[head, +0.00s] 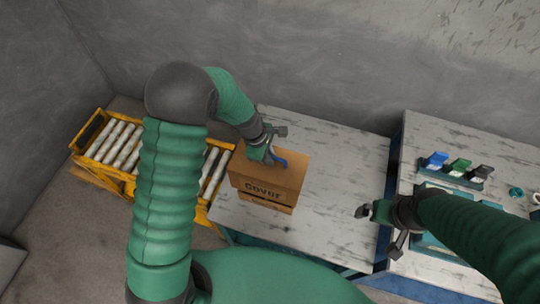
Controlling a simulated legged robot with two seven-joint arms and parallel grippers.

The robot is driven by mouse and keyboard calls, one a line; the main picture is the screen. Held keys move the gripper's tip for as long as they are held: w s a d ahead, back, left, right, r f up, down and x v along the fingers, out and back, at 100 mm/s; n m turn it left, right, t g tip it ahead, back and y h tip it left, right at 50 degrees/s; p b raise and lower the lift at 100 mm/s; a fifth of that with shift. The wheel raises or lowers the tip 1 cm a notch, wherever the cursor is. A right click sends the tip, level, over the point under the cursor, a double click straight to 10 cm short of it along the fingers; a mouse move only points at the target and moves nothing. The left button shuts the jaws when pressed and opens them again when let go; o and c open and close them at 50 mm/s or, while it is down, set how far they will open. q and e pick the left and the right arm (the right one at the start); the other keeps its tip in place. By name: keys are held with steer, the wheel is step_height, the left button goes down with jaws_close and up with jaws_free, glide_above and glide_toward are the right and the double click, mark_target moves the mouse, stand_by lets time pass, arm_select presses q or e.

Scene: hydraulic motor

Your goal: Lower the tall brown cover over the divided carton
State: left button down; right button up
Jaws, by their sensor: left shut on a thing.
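The tall brown cover (266,178), with "Cover" printed on its front, is at the left part of the middle table. My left gripper (272,157) is above its top and shut on the cover, near a blue piece on top; the fingers partly hide the grip. Below the cover's front edge shows a low brown strip, which looks like the divided carton (266,204). The cover is over it and hides its inside; I cannot tell whether the cover rests on it. My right gripper (380,229) is open and empty near the table's right edge.
A yellow roller conveyor (92,158) stands left of the middle table (345,165). A second table (425,143) at the right holds a rack with blue, green and dark items (457,165). The middle table is clear right of the cover.

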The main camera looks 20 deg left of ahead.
arm_select(q)
step_height(320, 180, down, 13)
steer(key=b, duration=0.8)
steer(key=shift+b, duration=0.35)
stand_by(1.6)
steer(key=shift+d, duration=0.1)
steer(key=c, duration=0.9)
jaws_free()
steer(key=shift+r, duration=0.1)
step_height(320, 180, up, 7)
steer(key=p, duration=0.6)
steer(key=shift+p, duration=0.3)
